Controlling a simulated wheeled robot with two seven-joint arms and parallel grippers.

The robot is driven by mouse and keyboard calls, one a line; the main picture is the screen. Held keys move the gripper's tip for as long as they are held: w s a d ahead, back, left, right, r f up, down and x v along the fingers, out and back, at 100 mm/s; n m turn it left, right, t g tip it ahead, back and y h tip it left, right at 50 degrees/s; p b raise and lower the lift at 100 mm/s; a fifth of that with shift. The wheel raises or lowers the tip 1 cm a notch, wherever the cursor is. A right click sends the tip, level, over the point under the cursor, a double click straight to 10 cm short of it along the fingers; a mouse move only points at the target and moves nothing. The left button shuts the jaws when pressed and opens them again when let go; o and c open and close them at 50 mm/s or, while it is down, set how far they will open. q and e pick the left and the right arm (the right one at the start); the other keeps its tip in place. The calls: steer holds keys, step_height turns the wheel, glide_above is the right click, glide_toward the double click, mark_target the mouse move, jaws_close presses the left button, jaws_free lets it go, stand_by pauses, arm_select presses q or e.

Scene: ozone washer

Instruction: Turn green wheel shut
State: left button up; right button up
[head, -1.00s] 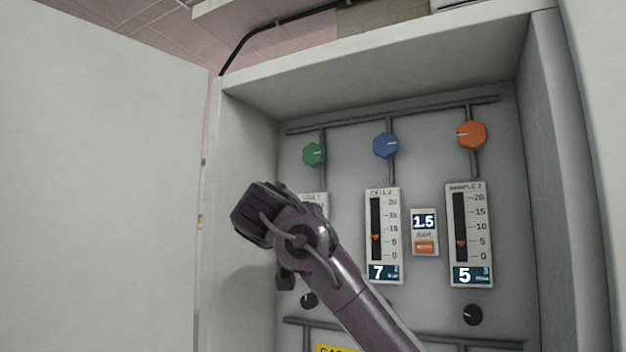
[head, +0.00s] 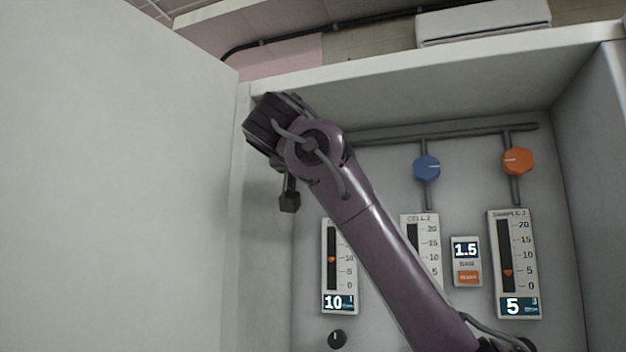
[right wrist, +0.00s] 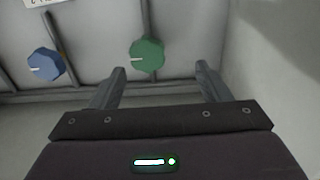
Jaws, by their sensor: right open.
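The green wheel (right wrist: 147,55) shows in the right wrist view, on the panel between and beyond the fingertips of my right gripper (right wrist: 160,70). The gripper is open and empty, and the wheel has a white pointer mark. I cannot tell the exact gap between fingers and wheel. In the head view my right arm hides the green wheel, and one dark finger of the right gripper (head: 289,200) shows below the wrist. My left gripper is in neither view.
A blue wheel (head: 426,168) and an orange wheel (head: 517,161) sit to the right on the panel. Below are flow meters, the left one (head: 339,265) reading 10 and the right one (head: 514,262) reading 5. The cabinet's side walls and open door (head: 110,180) bound the space.

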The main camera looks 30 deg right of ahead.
steer(key=w+d+p, duration=0.1)
steer(key=d, duration=0.1)
steer(key=w+d+p, duration=0.1)
steer(key=d, duration=0.1)
steer(key=w+d+p, duration=0.1)
steer(key=d+p, duration=0.1)
steer(key=d, duration=0.1)
steer(key=shift+r, duration=0.25)
steer(key=shift+w+f, duration=0.1)
steer(key=shift+w, duration=0.2)
steer(key=shift+w+a, duration=0.1)
steer(key=shift+w, duration=0.05)
steer(key=shift+s, duration=0.25)
steer(key=c, duration=1)
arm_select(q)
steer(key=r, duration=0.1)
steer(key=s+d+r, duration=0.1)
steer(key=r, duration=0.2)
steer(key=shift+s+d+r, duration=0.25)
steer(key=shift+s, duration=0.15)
arm_select(e)
steer(key=shift+o, duration=0.2)
